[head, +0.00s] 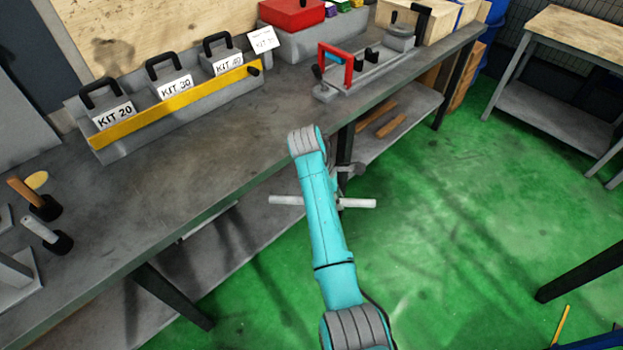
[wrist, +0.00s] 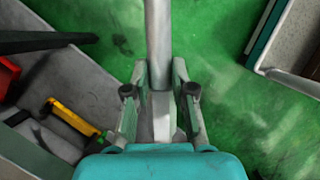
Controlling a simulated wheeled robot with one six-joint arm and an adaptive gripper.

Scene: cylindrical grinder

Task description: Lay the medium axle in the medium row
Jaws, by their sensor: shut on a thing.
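My gripper (wrist: 160,90) is shut on a pale grey axle, a straight round rod (wrist: 158,40). In the wrist view the rod runs from between the fingers to the top edge. In the head view the axle (head: 358,203) lies roughly level, sticking out on both sides of my arm, over the green floor in front of the bench. Its middle and most of my gripper are hidden behind the arm there. I cannot tell its size class from the frames. No row marked medium is clearly recognisable.
The grey bench (head: 215,150) has a clear stretch in its middle. On it stand a tray with a yellow front bar (head: 185,98) holding labelled kit boxes, a red-handled fixture (head: 347,70) and a red box (head: 290,14). A lower shelf (head: 245,235) lies beneath. A second table (head: 565,40) stands right.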

